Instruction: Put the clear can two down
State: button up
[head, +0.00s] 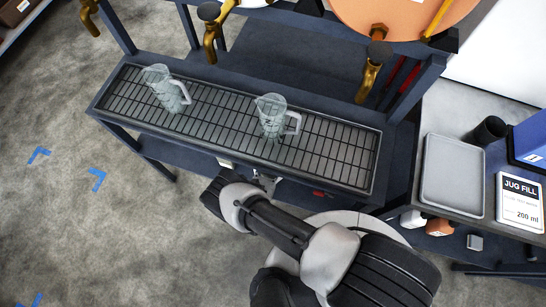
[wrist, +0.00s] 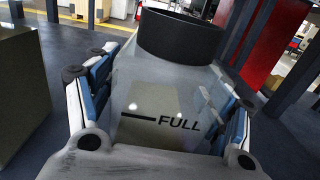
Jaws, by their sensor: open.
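In the wrist view a clear can (wrist: 150,100) with a black FULL line and a dark round top stands between the two blue-padded fingers of my gripper (wrist: 172,78). The fingers are open on either side of it; whether the pads touch it I cannot tell. In the head view my gripper (head: 264,181) is low at the front edge of the trolley, just below the drip tray. The clear can cannot be made out there, and what it rests on is hidden.
Two clear jugs, one left (head: 166,92) and one in the middle (head: 270,118), stand on the slatted drip tray (head: 215,125) under brass taps (head: 369,80). At right a side table holds a grey tray (head: 453,172), a JUG FILL card (head: 519,200) and a blue box (head: 531,140). Floor at left is clear.

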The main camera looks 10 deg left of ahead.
jog(key=s+p, duration=0.1)
jog(key=s, duration=1.1)
jog(key=shift+a+r, duration=0.15)
jog(key=shift+a, duration=0.3)
